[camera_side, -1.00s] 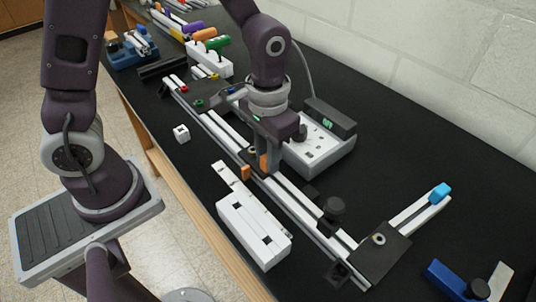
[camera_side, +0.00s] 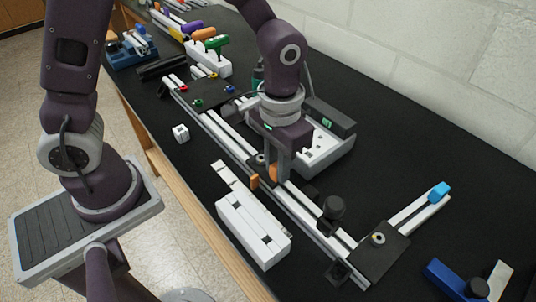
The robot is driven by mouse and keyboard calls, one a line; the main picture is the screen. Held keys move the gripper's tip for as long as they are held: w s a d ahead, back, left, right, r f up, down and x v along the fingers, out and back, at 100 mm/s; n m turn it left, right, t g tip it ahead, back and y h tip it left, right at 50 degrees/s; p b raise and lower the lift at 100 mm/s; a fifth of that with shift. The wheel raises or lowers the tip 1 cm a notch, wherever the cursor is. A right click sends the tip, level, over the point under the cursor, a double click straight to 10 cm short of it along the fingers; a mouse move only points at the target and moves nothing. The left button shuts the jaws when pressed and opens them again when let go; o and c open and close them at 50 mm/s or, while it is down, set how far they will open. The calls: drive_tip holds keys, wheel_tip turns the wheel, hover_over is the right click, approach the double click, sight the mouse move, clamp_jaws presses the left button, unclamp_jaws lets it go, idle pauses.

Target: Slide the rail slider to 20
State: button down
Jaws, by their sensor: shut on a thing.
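The long rail (camera_side: 301,211) runs diagonally over the black table, from upper left to lower right. The rail slider shows as an orange piece (camera_side: 255,181) on the rail's near side, beside the end of a white block. More orange shows at my fingertips. My gripper (camera_side: 276,173) points down over the middle of the rail and is shut on the slider. The fingers and wrist hide most of the slider's body. Scale numbers are too small to read.
A black knob (camera_side: 333,207) stands farther down the rail, with a dark corner plate (camera_side: 380,250) beyond it. A long white block (camera_side: 253,229) lies along the near side. A light grey tray (camera_side: 335,150) stands close behind my gripper.

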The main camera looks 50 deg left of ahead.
drive_tip(key=d, duration=0.6)
drive_tip(key=shift+d, duration=0.2)
drive_tip(key=c, duration=1.3)
unclamp_jaws()
drive_tip(key=shift+r, duration=0.1)
wheel_tip(320, 180, up, 7)
drive_tip(key=shift+f, duration=0.1)
